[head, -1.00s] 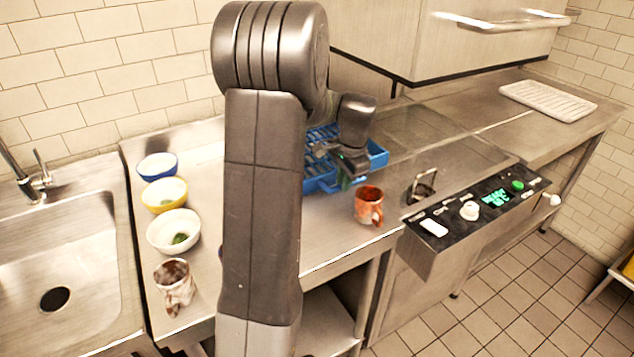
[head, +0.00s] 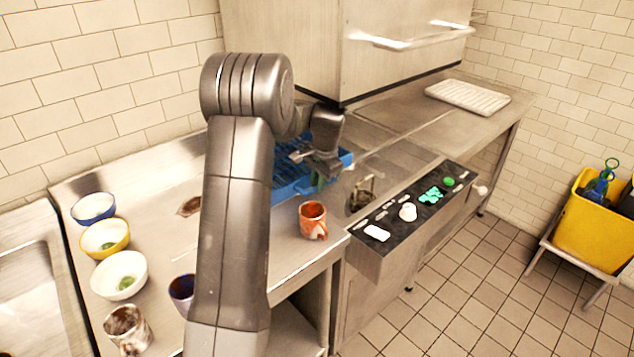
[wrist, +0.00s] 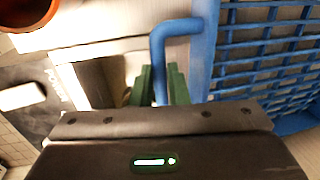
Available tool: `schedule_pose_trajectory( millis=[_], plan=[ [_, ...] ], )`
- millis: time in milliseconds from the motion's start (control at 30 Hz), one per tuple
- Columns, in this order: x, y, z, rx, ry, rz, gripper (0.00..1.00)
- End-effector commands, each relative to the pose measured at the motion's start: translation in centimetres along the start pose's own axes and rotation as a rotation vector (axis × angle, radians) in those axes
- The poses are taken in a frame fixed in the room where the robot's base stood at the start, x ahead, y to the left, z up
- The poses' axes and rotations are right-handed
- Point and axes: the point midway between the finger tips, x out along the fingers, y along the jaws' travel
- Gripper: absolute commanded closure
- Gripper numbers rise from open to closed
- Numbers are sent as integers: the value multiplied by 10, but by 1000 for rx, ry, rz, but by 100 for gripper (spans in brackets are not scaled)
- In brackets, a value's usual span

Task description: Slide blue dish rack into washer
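The blue dish rack (head: 286,182) lies on the steel counter, partly hidden behind my arm, with its right end near the washer. The washer's steel hood (head: 290,45) is raised, with an opening below it. My gripper (head: 318,180) is at the rack's near side. In the wrist view its green fingers (wrist: 162,85) stand on both sides of the rack's blue handle (wrist: 158,50) and look closed on it. The rack's grid (wrist: 265,45) fills the right of that view.
An orange mug (head: 312,222) stands just in front of the rack. Several bowls, including a yellow one (head: 105,237), and a purple mug (head: 182,292) are at left. The control panel (head: 400,215) juts out in front. A white rack (head: 467,97) lies beyond the washer.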

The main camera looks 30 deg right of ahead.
Motion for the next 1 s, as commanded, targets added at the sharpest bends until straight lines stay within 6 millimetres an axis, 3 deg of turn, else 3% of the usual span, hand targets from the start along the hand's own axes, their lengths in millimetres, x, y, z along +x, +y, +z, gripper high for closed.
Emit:
schedule_pose_trajectory(
  millis=[33, 100, 667, 833, 1000],
  plan=[
    [-1, 0, 0, 0, 1, 0, 78],
    [-1, 0, 0, 0, 1, 0, 64],
    [0, 0, 3, -1, 0, 0, 64],
    [2, 0, 21, -1, 0, -1, 64],
    [3, -1, 54, -3, -1, -1, 64]
  ],
)
